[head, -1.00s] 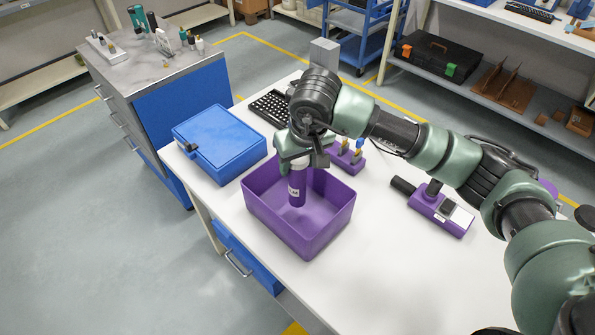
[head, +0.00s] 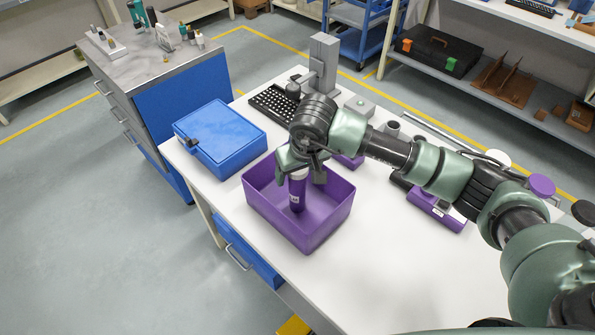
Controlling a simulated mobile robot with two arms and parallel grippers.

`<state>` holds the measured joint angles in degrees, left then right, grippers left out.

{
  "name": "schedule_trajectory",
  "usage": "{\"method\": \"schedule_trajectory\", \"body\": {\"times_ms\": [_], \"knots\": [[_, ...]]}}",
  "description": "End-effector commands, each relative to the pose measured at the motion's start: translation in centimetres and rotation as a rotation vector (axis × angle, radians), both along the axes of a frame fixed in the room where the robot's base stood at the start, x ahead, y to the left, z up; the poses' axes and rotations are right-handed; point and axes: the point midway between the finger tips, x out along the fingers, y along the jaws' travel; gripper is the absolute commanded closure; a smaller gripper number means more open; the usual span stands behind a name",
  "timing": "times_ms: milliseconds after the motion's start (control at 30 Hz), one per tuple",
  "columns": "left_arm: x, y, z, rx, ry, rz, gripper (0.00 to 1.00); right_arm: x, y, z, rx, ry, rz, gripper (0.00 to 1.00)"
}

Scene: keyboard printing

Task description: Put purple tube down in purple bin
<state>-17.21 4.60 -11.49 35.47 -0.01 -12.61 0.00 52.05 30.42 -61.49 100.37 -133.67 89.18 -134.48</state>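The purple bin (head: 320,228) is an open box near the front left edge of the white table. Whether the tube touches the bin floor is hard to tell. My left gripper is not in the head view.
A blue case (head: 220,138) lies left of the bin. A black keyboard (head: 272,104) and a grey stand (head: 324,62) are behind. A purple device (head: 436,209) lies to the right, partly under my arm. The table in front of it is clear.

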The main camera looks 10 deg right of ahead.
Motion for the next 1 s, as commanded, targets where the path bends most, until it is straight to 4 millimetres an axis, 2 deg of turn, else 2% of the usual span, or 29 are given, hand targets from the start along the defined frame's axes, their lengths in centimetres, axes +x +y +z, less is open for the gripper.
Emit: {"method": "schedule_trajectory", "body": {"times_ms": [267,367,400,567,800,1000], "knots": [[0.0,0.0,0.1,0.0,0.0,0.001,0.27,0.0,0.0,0.1,0.0,0.0,0.0,0.31],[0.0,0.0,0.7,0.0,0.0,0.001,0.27,-0.1,0.0,0.6,0.001,0.001,0.0,0.31],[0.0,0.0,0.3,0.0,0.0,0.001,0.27,-0.1,0.0,0.7,0.001,-0.002,0.0,0.31],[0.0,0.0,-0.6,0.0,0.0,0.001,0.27,-0.9,-0.2,3.4,-0.001,-0.006,0.003,0.31],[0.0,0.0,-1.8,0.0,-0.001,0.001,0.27,-2.4,-0.5,8.4,0.001,-0.006,0.001,0.31],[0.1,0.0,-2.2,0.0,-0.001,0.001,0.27,-3.3,-0.7,11.0,0.0,-0.002,0.0,0.31]]}}
